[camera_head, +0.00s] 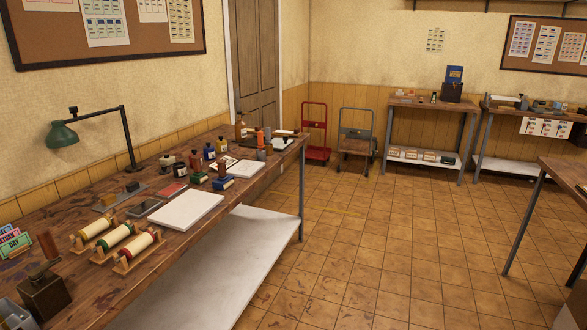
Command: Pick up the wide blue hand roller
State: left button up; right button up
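No clearly recognisable wide blue hand roller shows in the head view. A small blue-based item with a dark upright handle (223,183) stands on the long wooden workbench (60,285), beside a similar green-based one (198,177). They are too small to tell whether they are rollers or stamps. Several cream rolls with coloured ends, among them a green-ended one (115,238), lie on wooden stands nearer on the bench. Neither of my grippers is in view.
A white slab (187,210), bottles and a green lamp (62,134) stand on the bench. Red (315,130) and grey (356,140) hand trucks stand at the back. Two tables with small items line the far wall. The tiled floor (400,245) between is clear.

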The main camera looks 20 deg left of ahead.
aim_at(222, 182)
jog(key=i+u, duration=0.15)
jog(key=i, duration=0.35)
jog(key=i+l+u, duration=0.15)
jog(key=i, duration=0.35)
jog(key=i+l+u, duration=0.2)
jog(key=i, duration=0.3)
jog(key=i+j, duration=0.05)
jog(key=j, duration=0.05)
